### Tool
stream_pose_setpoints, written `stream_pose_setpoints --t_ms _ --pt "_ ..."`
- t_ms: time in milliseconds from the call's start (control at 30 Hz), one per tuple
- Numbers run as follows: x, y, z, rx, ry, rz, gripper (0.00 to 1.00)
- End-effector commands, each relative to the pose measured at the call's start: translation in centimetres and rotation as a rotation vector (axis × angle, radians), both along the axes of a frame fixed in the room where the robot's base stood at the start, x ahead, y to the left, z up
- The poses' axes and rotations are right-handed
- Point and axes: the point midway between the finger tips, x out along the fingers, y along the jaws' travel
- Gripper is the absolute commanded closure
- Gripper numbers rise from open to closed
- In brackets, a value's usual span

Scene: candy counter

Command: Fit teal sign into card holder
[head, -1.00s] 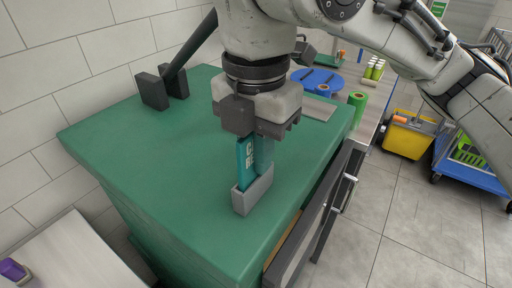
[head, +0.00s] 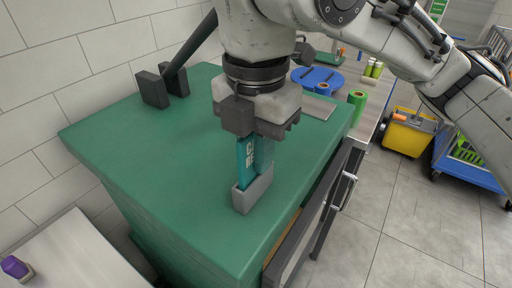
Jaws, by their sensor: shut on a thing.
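The teal sign (head: 246,163) stands upright below my gripper, with white lettering on its face. My gripper (head: 255,134) points down and is shut on the sign's upper part. The grey card holder (head: 254,194) stands on the green counter near its front right edge. The sign's lower end is at the holder's top and hidden behind its front wall, so it appears to be inside the slot. How deep it sits cannot be seen.
The green counter top (head: 140,147) is clear to the left. A dark grey stand (head: 156,87) with a slanted bar is at the back left. A blue round tray (head: 318,78) and a green roll (head: 356,103) lie behind. A drawer (head: 305,215) projects at the right.

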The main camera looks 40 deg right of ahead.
Motion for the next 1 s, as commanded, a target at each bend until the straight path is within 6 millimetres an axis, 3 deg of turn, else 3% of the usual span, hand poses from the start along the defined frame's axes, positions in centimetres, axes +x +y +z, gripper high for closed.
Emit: stream_pose_setpoints --t_ms 467,1000 --pt "0.0 0.01 -0.99 0.001 0.0 0.0 1.0" --pt "0.01 0.01 -0.61 0.001 0.0 0.0 1.0"
